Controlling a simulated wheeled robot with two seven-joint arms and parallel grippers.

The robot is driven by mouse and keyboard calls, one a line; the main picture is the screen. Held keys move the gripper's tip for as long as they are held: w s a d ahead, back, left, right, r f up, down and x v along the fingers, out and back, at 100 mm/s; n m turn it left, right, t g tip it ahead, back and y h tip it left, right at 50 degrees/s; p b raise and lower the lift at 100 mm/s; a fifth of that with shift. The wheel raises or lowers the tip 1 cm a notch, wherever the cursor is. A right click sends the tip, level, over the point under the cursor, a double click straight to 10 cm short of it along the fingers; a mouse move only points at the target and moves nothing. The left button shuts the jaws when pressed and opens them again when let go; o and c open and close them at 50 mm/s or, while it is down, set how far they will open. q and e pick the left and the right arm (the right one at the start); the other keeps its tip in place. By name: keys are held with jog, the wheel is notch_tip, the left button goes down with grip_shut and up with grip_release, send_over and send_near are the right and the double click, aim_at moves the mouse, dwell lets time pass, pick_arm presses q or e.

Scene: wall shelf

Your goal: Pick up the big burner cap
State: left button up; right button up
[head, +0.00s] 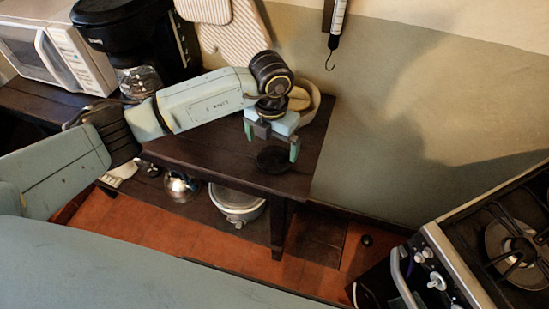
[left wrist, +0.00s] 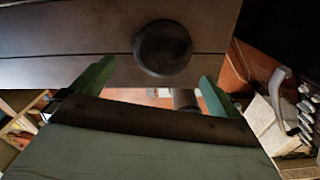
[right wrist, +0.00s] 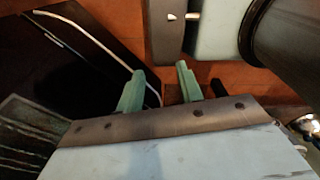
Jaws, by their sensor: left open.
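The big burner cap (head: 273,160) is a dark round disc lying flat on the dark wooden table, near its right end. My left gripper (head: 271,143) is above it, with its green fingers spread apart and pointing down. In the left wrist view the cap (left wrist: 163,47) shows whole, beyond the open fingers (left wrist: 155,85), with nothing between them. The cap is apart from the fingers. My right gripper (right wrist: 160,70) shows only in its own wrist view, with a gap between its fingers and nothing held, over the reddish floor.
A pale bowl (head: 311,103) stands behind the left gripper at the table's back right. A coffee maker (head: 125,35) and a microwave (head: 50,50) are at the left. A pot (head: 237,203) is on the lower shelf. A stove (head: 470,250) is at the right. Bare table (head: 215,155) lies left of the cap.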

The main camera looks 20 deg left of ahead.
aim_at(274, 159)
pick_arm(q)
jog(key=f, duration=0.5)
jog(key=shift+d+f, duration=0.25)
jog(key=shift+f, duration=0.05)
jog(key=shift+c, duration=0.3)
jog(key=shift+w+r, duration=0.1)
jog(key=c, duration=0.9)
